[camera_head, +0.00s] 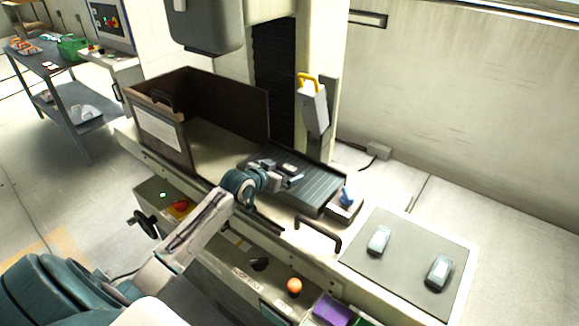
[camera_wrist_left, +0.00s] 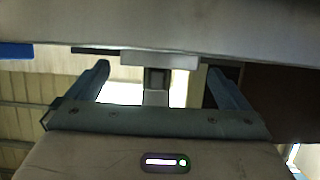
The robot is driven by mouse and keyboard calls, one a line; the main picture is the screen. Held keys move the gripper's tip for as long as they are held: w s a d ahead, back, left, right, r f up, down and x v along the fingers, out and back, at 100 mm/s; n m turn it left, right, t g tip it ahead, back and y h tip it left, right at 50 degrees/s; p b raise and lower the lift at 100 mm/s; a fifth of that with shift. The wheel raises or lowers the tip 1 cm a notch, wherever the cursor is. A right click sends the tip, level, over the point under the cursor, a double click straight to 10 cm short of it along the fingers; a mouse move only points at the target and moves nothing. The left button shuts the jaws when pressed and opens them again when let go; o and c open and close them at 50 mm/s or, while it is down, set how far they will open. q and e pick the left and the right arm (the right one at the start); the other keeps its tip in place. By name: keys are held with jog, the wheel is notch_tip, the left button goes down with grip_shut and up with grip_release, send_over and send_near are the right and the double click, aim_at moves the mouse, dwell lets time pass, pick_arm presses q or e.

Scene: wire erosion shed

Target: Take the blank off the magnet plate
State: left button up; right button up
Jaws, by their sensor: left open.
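The magnet plate (camera_head: 318,188) is a dark ribbed slab on the machine table. My left gripper (camera_head: 290,174) is over its left part. A small grey block (camera_head: 289,168), which looks like the blank, shows at the fingertips and is partly hidden by them. In the left wrist view the two fingers of my left gripper (camera_wrist_left: 160,82) are spread apart. A small pale and dark piece (camera_wrist_left: 158,78) shows between them, below a wide grey surface; I cannot tell whether it is the blank. The right gripper is not in view.
A brown box-like guard (camera_head: 230,95) stands left of the plate. A blue-handled part (camera_head: 346,196) sits at the plate's right end. A grey mat (camera_head: 400,285) holds two grey devices (camera_head: 378,240).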

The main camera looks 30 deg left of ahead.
pick_arm(q)
jog(key=shift+x, duration=0.95)
jog(key=c, duration=1.3)
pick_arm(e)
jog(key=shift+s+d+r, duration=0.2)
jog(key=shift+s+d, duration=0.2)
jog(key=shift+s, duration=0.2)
pick_arm(q)
jog(key=shift+r, duration=0.1)
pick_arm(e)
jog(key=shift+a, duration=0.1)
